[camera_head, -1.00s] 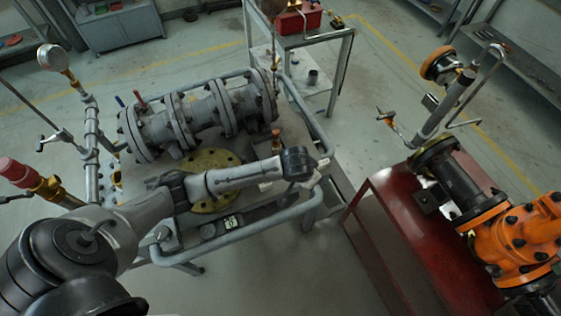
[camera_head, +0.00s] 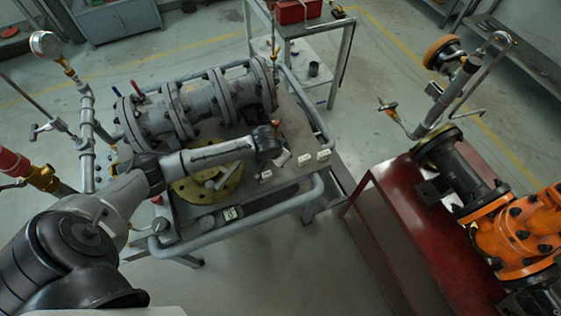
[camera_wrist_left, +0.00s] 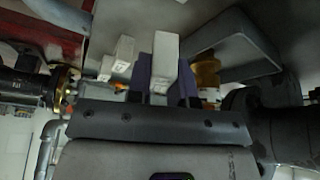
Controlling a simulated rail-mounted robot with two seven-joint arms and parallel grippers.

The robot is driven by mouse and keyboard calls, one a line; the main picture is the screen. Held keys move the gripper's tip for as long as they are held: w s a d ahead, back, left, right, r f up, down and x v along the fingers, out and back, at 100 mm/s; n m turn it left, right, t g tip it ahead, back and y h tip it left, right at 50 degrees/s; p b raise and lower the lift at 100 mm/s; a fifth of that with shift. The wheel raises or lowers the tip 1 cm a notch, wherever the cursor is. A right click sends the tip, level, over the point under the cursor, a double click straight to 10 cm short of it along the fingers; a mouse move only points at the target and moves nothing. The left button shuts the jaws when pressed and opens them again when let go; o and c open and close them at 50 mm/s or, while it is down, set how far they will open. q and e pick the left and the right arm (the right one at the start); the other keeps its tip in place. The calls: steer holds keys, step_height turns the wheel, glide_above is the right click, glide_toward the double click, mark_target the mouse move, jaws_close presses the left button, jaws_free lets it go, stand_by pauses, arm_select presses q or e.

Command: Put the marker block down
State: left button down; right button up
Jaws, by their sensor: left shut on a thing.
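My left gripper (camera_head: 283,159) is over the grey stand near its right side, just right of the round yellow flange (camera_head: 228,184). In the left wrist view its purple fingers (camera_wrist_left: 164,80) are shut on a white marker block (camera_wrist_left: 166,52). Whether the held block's base touches the surface cannot be told. Two similar white blocks (camera_head: 304,159) (camera_head: 323,155) stand to the right of the gripper, and another small white block (camera_head: 265,176) is just to its left. Two blocks also show left of the held one in the wrist view (camera_wrist_left: 122,57). My right gripper is out of view.
The grey gate-valve body (camera_head: 205,105) lies on the stand behind my forearm. A grey pipe rail (camera_head: 265,212) runs along the stand's front edge. A red bench (camera_head: 400,205) with an orange valve (camera_head: 515,235) is at the right. Open floor lies between them.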

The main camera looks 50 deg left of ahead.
arm_select(q)
step_height(320, 180, down, 4)
steer(key=shift+r+b, duration=0.1)
steer(key=shift+b, duration=0.35)
steer(key=c, duration=1)
jaws_free()
steer(key=p+v, duration=0.2)
steer(key=v, duration=0.8)
steer(key=shift+s+r+p, duration=0.15)
steer(key=shift+r+p, duration=0.2)
steer(key=shift+s+r, duration=0.1)
steer(key=shift+r, duration=0.2)
steer(key=shift+o, duration=1.4)
steer(key=shift+s+r, duration=0.15)
steer(key=shift+r, duration=0.15)
